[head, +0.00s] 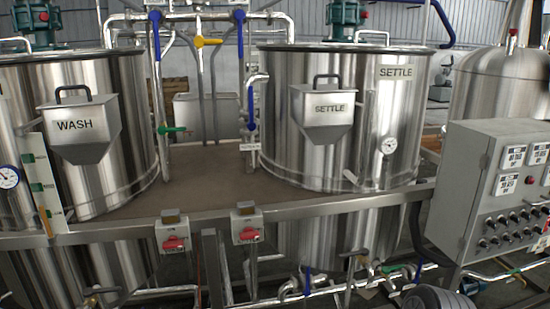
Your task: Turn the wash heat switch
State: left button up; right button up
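The steel wash tank (135,110) stands at the left, with a hopper labelled WASH (82,128) on its front. A grey control panel (465,165) at the right carries rows of dark knobs (510,228) and several small displays; its labels are too small to read. Two small boxes with red switches sit on the platform's front rail, a left one (173,242) and a right one (247,234). I cannot tell which control is the wash heat switch. Neither of my grippers is in view.
The settle tank (375,110) stands right of the wash tank, with the brown platform (205,182) between them. A steel rail (330,204) runs along the platform front. Pipes and valves (345,285) lie low beneath it. A domed tank (490,85) stands behind the panel.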

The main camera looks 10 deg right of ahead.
aim_at(483, 245)
jog(key=z, duration=1.7)
